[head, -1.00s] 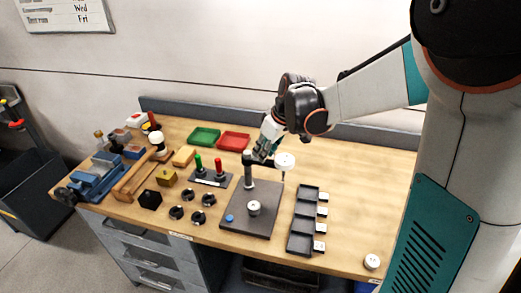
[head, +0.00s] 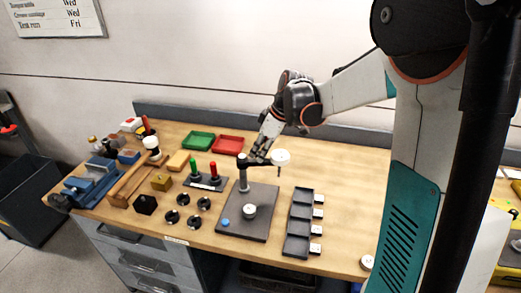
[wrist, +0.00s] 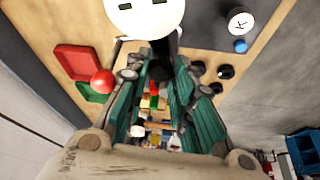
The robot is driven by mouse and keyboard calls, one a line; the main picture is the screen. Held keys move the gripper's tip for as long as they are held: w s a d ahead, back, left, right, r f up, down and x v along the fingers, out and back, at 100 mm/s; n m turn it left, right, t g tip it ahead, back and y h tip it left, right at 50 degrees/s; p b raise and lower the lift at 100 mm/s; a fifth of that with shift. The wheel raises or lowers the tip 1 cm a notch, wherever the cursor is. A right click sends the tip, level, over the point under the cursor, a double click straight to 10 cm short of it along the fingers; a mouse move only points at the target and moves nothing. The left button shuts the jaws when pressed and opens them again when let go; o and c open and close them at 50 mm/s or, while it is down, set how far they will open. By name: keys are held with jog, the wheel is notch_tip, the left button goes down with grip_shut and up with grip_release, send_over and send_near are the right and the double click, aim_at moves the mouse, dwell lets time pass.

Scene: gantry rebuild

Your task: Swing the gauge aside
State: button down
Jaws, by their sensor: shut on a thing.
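The gauge is a round white dial (head: 281,157) on a dark horizontal arm from an upright grey post (head: 243,178). The post stands on a dark base plate (head: 268,200). A short light cylinder (head: 250,211) stands on the plate; in the wrist view its top (wrist: 240,20) bears a "K". The dial hangs beyond the plate's back right corner, off to the side of the cylinder. My gripper (head: 259,154) is shut on the gauge arm between post and dial. In the wrist view the dial (wrist: 145,14) is close, above my fingers (wrist: 155,85), which partly hide the arm.
A blue knob (head: 225,222) sits on the plate. A black slotted tray (head: 297,223) with white-tagged pieces is at right. Red and green handles (head: 213,169) stand left of the post. Red (head: 228,145) and green trays (head: 197,140) lie behind. The right tabletop is mostly clear.

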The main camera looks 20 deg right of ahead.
aim_at(274, 159)
jog(key=c, duration=1.7)
grip_release()
jog(key=shift+o, duration=0.2)
jog(key=v, duration=1.2)
